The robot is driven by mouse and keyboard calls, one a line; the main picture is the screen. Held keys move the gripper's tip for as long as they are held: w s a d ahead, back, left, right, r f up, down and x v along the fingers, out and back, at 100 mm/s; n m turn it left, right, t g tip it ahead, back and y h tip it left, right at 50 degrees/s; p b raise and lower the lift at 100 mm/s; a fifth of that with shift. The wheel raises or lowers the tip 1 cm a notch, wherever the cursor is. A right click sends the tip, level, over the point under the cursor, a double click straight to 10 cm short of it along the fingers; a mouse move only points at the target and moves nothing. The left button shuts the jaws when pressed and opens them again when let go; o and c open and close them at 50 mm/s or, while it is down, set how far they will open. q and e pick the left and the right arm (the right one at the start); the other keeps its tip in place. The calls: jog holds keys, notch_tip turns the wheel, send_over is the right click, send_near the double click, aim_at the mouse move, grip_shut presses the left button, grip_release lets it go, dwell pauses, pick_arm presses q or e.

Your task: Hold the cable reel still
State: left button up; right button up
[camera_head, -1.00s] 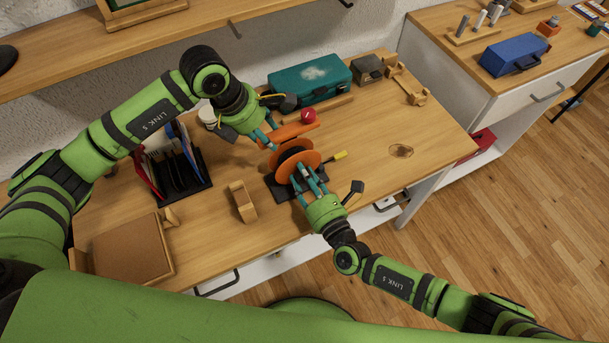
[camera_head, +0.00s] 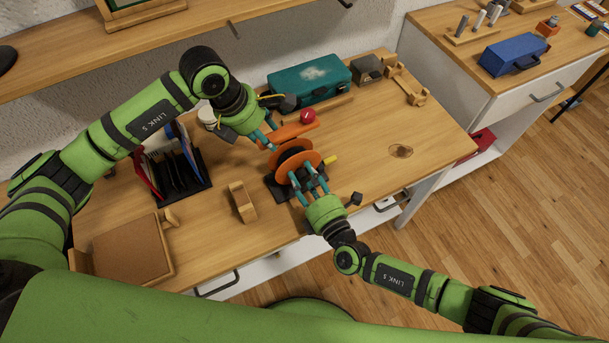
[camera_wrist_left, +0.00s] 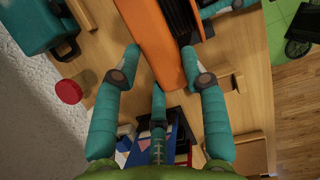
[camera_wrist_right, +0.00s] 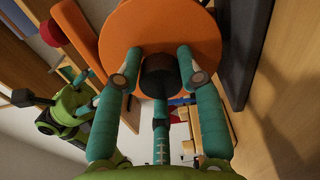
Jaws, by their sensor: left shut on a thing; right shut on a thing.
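The cable reel (camera_head: 297,162) has orange round flanges and a dark drum, and stands on a black base (camera_head: 283,188). My right gripper (camera_head: 308,181) is shut on the black hub (camera_wrist_right: 158,75) in the middle of the near orange flange (camera_wrist_right: 165,25). My left gripper (camera_head: 265,135) is behind the reel, shut on the end of a long orange part (camera_head: 290,132). That part lies between its fingertips in the left wrist view (camera_wrist_left: 155,40), with the dark ribbed drum (camera_wrist_left: 185,20) beside it. I cannot tell whether it is joined to the reel.
A red knob-like thing (camera_head: 308,116) and a teal case (camera_head: 310,80) are behind the reel. A black file holder (camera_head: 180,180), a wooden holder (camera_head: 242,202) and a brown-topped tray (camera_head: 125,250) are to the left. The table's right part (camera_head: 430,130) is mostly clear.

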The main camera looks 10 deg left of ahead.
pick_arm(q)
jog(key=shift+s+f, duration=0.2)
jog(key=shift+s, duration=0.05)
pick_arm(e)
jog(key=shift+w+d+r+m, duration=0.2)
jog(key=shift+w+m, duration=0.1)
jog(key=shift+m, duration=0.1)
jog(key=o, duration=1.1)
jog(key=shift+o, duration=0.2)
jog(key=shift+s+f, duration=0.1)
jog(key=shift+s+a, duration=0.1)
jog(key=shift+s+f, duration=0.1)
jog(key=shift+s, duration=0.1)
pick_arm(q)
jog(key=shift+w+r, duration=0.1)
pick_arm(e)
jog(key=v, duration=1.1)
jog(key=shift+s+d, duration=0.2)
jog(key=shift+d, duration=0.05)
